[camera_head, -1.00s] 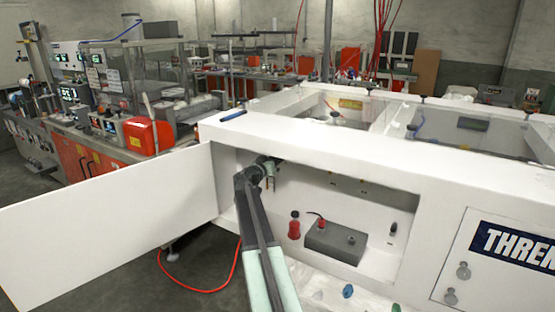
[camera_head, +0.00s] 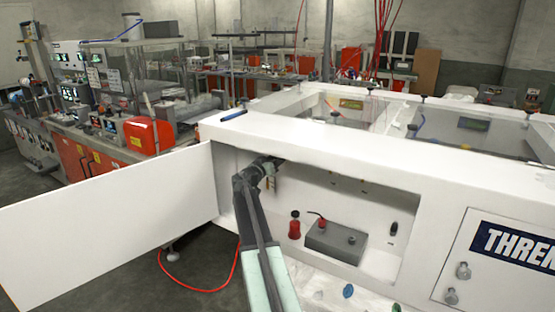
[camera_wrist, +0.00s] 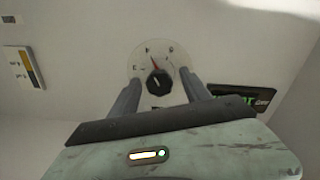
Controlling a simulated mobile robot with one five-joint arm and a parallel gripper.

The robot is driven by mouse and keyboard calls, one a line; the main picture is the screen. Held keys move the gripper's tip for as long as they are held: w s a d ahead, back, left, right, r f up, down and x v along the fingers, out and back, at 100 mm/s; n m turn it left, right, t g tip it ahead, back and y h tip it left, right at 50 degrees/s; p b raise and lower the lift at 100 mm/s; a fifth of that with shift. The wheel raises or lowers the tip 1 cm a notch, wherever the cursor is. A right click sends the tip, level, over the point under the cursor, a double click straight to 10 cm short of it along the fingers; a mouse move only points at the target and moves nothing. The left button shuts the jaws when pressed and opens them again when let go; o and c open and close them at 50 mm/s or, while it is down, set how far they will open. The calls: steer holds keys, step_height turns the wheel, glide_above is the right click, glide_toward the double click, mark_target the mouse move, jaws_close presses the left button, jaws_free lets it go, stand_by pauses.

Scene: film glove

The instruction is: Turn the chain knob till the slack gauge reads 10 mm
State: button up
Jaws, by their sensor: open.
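The chain knob (camera_wrist: 159,84) is a black round knob with a pale pointer mark, on a round pale dial plate (camera_wrist: 140,67) with letters and a red line. My gripper (camera_wrist: 161,77) is open, its two grey fingers on either side of the knob in the wrist view. I cannot tell whether they touch it. A small white panel with a yellow bar (camera_wrist: 26,68) is on the wall at left; its reading is too small to tell. In the head view my gripper (camera_head: 270,168) is up inside the open bay.
The white machine's bay (camera_head: 340,205) has its door (camera_head: 110,220) swung open to the left. A grey box (camera_head: 335,240) and a red bottle (camera_head: 294,226) stand on the bay floor. The bay's top edge is close above my wrist.

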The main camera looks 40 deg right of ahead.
steer(key=v, duration=0.7)
steer(key=w+a+r+n+t+y+p, duration=0.1)
steer(key=w+a+y+p, duration=0.15)
steer(key=a, duration=0.85)
steer(key=w+a+r+t+y+p, duration=0.15)
steer(key=w+a+p, duration=0.25)
steer(key=a, duration=0.6)
steer(key=s+a+f+n+g+y+p, duration=0.1)
steer(key=s+a+f+n+g+y, duration=0.1)
steer(key=s+a, duration=0.5)
steer(key=s+a+f+n+g+y+p, duration=0.1)
steer(key=s+a+f+n+y, duration=0.4)
steer(key=a, duration=1.1)
steer(key=s+a+f+n+g+y+p, duration=0.1)
steer(key=s+a+f+n+g+y, duration=0.2)
steer(key=s+a+f+y, duration=0.3)
steer(key=s+a+f+g, duration=0.1)
steer(key=s+a+f, duration=0.2)
steer(key=a, duration=0.3)
steer(key=shift+s+f+n, duration=0.15)
steer(key=shift+s+n, duration=0.25)
steer(key=shift+s, duration=0.45)
